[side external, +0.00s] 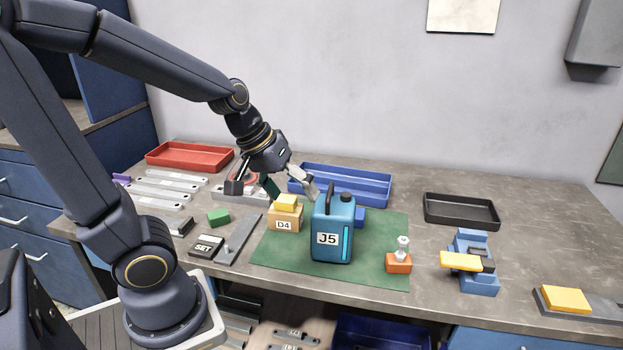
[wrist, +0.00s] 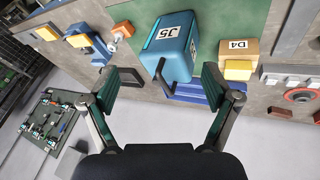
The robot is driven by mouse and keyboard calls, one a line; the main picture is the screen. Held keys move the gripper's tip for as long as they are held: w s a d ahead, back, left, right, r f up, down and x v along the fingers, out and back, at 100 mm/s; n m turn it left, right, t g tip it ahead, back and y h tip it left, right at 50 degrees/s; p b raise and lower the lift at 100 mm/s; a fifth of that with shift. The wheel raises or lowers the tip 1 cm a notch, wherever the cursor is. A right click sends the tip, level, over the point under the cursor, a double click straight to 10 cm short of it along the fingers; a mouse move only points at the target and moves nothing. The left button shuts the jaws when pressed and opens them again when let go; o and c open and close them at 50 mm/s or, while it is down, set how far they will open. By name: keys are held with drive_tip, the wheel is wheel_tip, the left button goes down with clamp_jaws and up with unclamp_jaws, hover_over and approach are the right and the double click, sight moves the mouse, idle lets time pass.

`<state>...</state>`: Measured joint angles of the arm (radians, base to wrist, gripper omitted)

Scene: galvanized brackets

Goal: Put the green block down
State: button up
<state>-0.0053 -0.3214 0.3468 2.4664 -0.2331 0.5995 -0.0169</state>
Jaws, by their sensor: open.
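The green block (side external: 218,217) lies flat on the bench, left of the tan box marked D4 (side external: 284,224). I cannot make it out in the wrist view. My gripper (side external: 275,188) is above the bench, behind the D4 box and the blue canister marked J5, to the right of the block and apart from it. In the wrist view my gripper (wrist: 160,80) has its green-padded fingers spread wide with nothing held between them. The J5 canister (wrist: 170,52) shows beyond the gap between them.
The blue canister (side external: 333,232) stands on a green mat (side external: 380,262). A yellow block (side external: 286,202) sits on the D4 box. A blue tray (side external: 350,184), a red tray (side external: 190,155) and a black tray (side external: 461,210) surround the area. A SET box (side external: 206,246) is near the block.

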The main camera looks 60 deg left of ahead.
drive_tip(key=s+d+r+m+y, duration=0.1)
drive_tip(key=s+d+r+m, duration=0.5)
drive_tip(key=s, duration=0.1)
drive_tip(key=shift+t, duration=0.3)
idle(0.8)
